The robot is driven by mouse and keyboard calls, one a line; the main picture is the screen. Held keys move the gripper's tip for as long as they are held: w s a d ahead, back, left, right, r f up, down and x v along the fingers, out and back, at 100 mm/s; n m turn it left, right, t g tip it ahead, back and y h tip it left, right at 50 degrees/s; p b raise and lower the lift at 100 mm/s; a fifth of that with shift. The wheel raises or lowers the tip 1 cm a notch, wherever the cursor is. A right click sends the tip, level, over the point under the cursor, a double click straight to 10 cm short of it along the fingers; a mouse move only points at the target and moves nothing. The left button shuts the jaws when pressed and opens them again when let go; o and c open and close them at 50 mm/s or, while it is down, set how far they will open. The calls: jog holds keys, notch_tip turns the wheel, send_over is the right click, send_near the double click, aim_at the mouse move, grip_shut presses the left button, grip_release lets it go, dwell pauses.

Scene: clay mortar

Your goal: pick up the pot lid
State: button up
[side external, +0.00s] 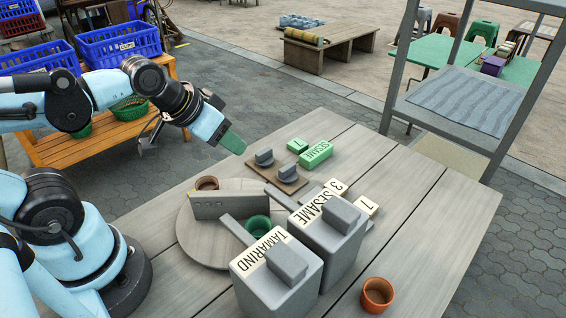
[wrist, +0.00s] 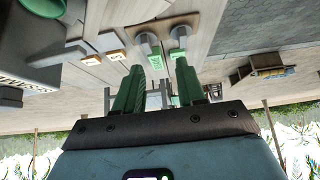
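No piece is plainly marked as the pot lid. Two small grey knobbed pieces (side external: 264,157) (side external: 288,173) sit on a brown board (side external: 262,175); they also show ahead of the fingers in the wrist view (wrist: 148,44). Two large grey boxes, labelled TAMARIND (side external: 277,290) and SESAME (side external: 328,240), each have a grey block on top. My gripper (side external: 232,142) hangs in the air at the table's far left edge, left of the brown board. In the wrist view its green fingers (wrist: 160,66) are spread apart with nothing held between them.
A round board (side external: 195,245) carries a grey upright slab (side external: 228,205), a brown cup (side external: 207,184) and a green bowl (side external: 258,225). Green blocks (side external: 316,155) lie behind the brown board. A terracotta pot (side external: 377,294) stands at front right. The table's right side is mostly clear.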

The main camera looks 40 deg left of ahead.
jog(key=o, duration=0.7)
jog(key=shift+w, duration=0.1)
jog(key=g, duration=0.7)
send_over(262, 152)
notch_tip(262, 152, down, 7)
jog(key=shift+w+d+r, duration=0.1)
jog(key=shift+w+d, duration=0.05)
jog(key=shift+f, duration=2.85)
